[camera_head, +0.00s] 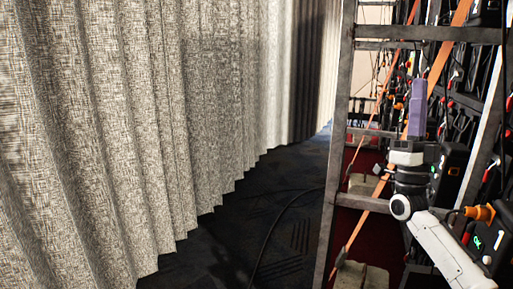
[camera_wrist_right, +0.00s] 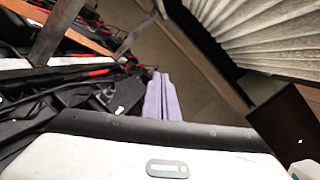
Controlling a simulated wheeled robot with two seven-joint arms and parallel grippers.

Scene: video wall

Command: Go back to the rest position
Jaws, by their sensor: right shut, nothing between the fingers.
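My right gripper (camera_head: 417,84) points up at the right of the head view, in front of the video wall's metal frame and cables. Its two purple fingers lie together with nothing between them. In the right wrist view the same fingers (camera_wrist_right: 160,76) show side by side, shut and empty. My right arm, white and black, comes in from the lower right below the gripper. My left gripper and left arm are not in view.
A metal frame (camera_head: 338,150) stands beside my right arm, with orange straps (camera_head: 440,60) and many cables and connectors behind. A pleated grey curtain (camera_head: 150,120) fills the left. Dark carpet (camera_head: 285,205) lies clear between them, crossed by a black cable (camera_head: 268,238).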

